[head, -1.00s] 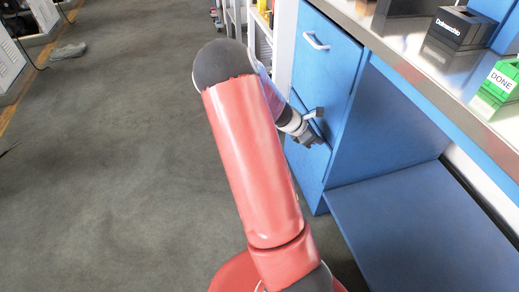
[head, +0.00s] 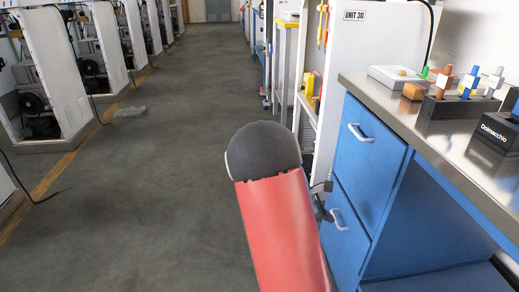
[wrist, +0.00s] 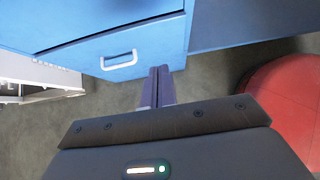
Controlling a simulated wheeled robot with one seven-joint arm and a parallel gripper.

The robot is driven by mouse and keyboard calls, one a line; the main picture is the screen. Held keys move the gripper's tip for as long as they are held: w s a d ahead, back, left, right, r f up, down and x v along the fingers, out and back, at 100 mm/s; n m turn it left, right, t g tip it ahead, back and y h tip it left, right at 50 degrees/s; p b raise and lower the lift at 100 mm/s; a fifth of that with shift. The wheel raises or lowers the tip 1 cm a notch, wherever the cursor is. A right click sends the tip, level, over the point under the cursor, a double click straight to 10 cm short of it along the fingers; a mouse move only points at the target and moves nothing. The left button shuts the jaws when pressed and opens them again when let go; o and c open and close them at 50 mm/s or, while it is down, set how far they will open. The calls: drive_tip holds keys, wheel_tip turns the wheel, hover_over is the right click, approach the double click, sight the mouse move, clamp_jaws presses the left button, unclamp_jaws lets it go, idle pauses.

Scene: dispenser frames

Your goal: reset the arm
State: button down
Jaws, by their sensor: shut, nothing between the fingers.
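My red arm (head: 280,230) rises from the bottom of the head view, with its dark grey elbow (head: 263,148) in front of the aisle. In the wrist view my gripper (wrist: 158,72) has its two dark fingers together with nothing between them. It points at the front of the blue drawer cabinet (wrist: 160,45), near a white drawer handle (wrist: 118,60), and no contact shows. In the head view most of the gripper is hidden behind the arm; the drawer cabinet (head: 365,150) stands to its right.
A metal worktop (head: 400,110) carries a black Dalmacchio box (head: 495,130) and a block with coloured pegs (head: 455,100). A white UNIT 30 cabinet (head: 375,50) stands behind it. White machine cabinets (head: 45,75) line the left. The grey floor aisle (head: 190,110) between is mostly clear.

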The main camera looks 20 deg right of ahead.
drive_tip(key=s+a+r+m+t+y, duration=0.2)
drive_tip(key=s+a+r+m, duration=0.3)
drive_tip(key=a, duration=0.4)
drive_tip(key=s+a+r+m+t+y, duration=0.3)
drive_tip(key=s+a+r+m, duration=0.2)
drive_tip(key=a, duration=0.4)
drive_tip(key=s+a+r+m+t+y, duration=0.3)
drive_tip(key=s+a+r+m, duration=0.1)
drive_tip(key=s+a+r, duration=0.3)
drive_tip(key=a+r, duration=0.1)
drive_tip(key=a, duration=0.1)
drive_tip(key=shift+a+r+m+y, duration=0.3)
drive_tip(key=shift+m, duration=0.1)
